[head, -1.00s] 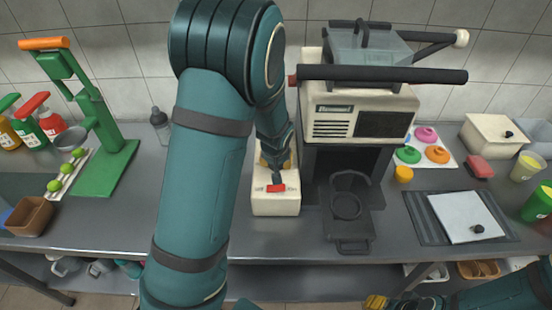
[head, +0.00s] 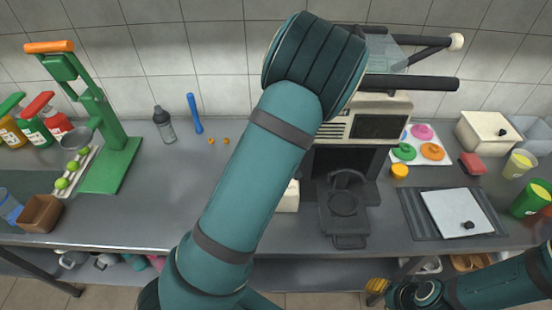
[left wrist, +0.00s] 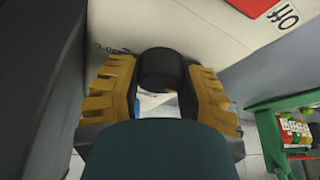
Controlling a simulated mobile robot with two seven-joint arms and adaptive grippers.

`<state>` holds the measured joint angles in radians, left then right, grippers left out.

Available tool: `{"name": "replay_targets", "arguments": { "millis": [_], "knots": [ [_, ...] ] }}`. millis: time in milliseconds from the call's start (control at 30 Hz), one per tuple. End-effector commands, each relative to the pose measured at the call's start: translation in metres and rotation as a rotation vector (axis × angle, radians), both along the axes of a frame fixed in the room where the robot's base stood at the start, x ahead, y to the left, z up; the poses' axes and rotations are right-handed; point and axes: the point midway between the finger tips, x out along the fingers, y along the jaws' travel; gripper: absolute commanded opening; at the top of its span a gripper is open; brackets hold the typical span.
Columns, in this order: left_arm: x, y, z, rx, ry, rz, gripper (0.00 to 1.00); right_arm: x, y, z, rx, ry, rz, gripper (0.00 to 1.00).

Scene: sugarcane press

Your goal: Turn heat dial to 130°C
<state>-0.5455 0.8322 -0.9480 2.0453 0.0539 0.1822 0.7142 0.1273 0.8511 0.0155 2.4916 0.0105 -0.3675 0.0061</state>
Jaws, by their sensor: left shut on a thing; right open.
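The heat dial (left wrist: 155,65) is a short black cylinder on a cream panel (left wrist: 230,55) in the left wrist view. The yellow fingers of my left gripper (left wrist: 161,80) are shut on it, one on each side. Small dark lettering ending in °C shows left of the dial; its number is unclear. In the head view my left arm hides the dial, my left gripper and most of a cream box (head: 288,198). My right gripper (head: 376,286) is open and empty at the table's front edge.
A green press (head: 110,155) and grey bottle (head: 164,126) stand left. The left-middle counter (head: 185,190) is clear.

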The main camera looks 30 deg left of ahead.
Motion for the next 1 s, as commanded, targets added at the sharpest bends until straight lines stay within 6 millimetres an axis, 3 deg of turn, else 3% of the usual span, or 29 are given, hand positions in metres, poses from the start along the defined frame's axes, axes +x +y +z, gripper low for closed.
{"name": "replay_targets", "arguments": {
  "millis": [267, 300, 367, 800, 1000],
  "knots": [
    [0.000, 0.000, -0.001, 0.001, 0.001, 0.000, 0.04, 0.000, 0.000, 0.000, 0.000, 0.000, 0.000, 0.47],
    [0.000, 0.000, -0.001, 0.001, 0.001, -0.001, 0.56, 0.000, 0.000, 0.000, 0.000, 0.000, 0.000, 0.47],
    [0.000, 0.000, -0.001, 0.001, 0.001, -0.001, 0.74, 0.000, 0.000, 0.000, 0.000, 0.000, 0.000, 0.47],
    [0.000, 0.000, 0.000, 0.000, 0.000, -0.003, 0.74, 0.000, 0.000, 0.000, 0.000, 0.000, 0.001, 0.47],
    [-0.001, 0.001, -0.002, -0.002, -0.001, -0.073, 0.74, 0.000, 0.000, -0.010, 0.000, 0.000, 0.000, 0.47]
  ]
}}
